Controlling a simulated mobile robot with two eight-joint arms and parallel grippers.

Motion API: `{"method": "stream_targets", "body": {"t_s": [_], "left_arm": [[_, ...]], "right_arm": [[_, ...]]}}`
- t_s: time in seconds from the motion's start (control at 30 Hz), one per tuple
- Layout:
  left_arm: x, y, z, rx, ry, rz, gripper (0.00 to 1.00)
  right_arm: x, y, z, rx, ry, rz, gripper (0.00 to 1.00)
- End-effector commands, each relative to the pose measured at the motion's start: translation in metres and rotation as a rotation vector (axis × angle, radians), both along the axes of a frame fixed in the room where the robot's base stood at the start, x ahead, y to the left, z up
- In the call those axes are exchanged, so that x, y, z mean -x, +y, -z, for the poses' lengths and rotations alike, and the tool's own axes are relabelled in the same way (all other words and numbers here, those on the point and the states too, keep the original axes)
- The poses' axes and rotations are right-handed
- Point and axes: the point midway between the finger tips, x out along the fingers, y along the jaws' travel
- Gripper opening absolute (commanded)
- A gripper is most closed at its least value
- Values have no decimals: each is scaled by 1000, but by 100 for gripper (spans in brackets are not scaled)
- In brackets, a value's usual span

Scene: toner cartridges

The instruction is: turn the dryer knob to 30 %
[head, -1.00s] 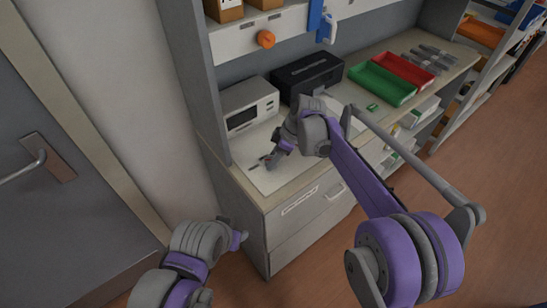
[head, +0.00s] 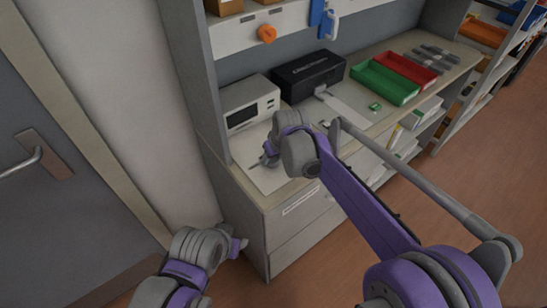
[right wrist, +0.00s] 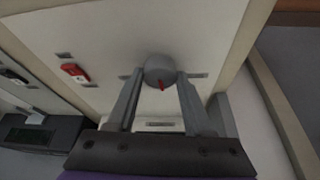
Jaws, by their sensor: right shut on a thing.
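A round grey knob (right wrist: 160,70) with a red pointer mark stands on a pale panel (right wrist: 115,35) in the right wrist view. The pointer faces the bottom of that picture. My right gripper (right wrist: 161,77) has one finger on each side of the knob and is shut on it. In the head view my right gripper (head: 268,158) is low over the pale panel on the worktop (head: 262,182), and it hides the knob. Markings beside the knob are too small to read. My left gripper (head: 241,244) is low in front of the cabinet; its fingers are not clear.
A white box with a dark window (head: 250,104) and a black box (head: 308,74) stand behind the panel. A green tray (head: 385,83) and a red tray (head: 405,69) are to the right. A red part (right wrist: 74,71) sits on the panel near the knob. An orange knob (head: 267,34) is above.

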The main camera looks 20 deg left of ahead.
Motion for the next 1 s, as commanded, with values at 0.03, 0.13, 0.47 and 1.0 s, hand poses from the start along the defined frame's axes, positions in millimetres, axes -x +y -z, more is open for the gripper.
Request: {"method": "stream_targets", "body": {"t_s": [0.03, 0.13, 0.47, 1.0], "left_arm": [[0, 0, 1, 0, 1, 0, 50], [1, 0, 2, 0, 1, 0, 50], [0, 0, 1, 0, 1, 0, 50], [-2, 0, -6, 0, -4, 0, 50]], "right_arm": [[1, 1, 0, 1, 1, 41, 0], [1, 1, 0, 1, 0, 137, 0], [2, 4, 0, 0, 0, 451, 0], [2, 6, 0, 1, 2, 932, 0]]}}
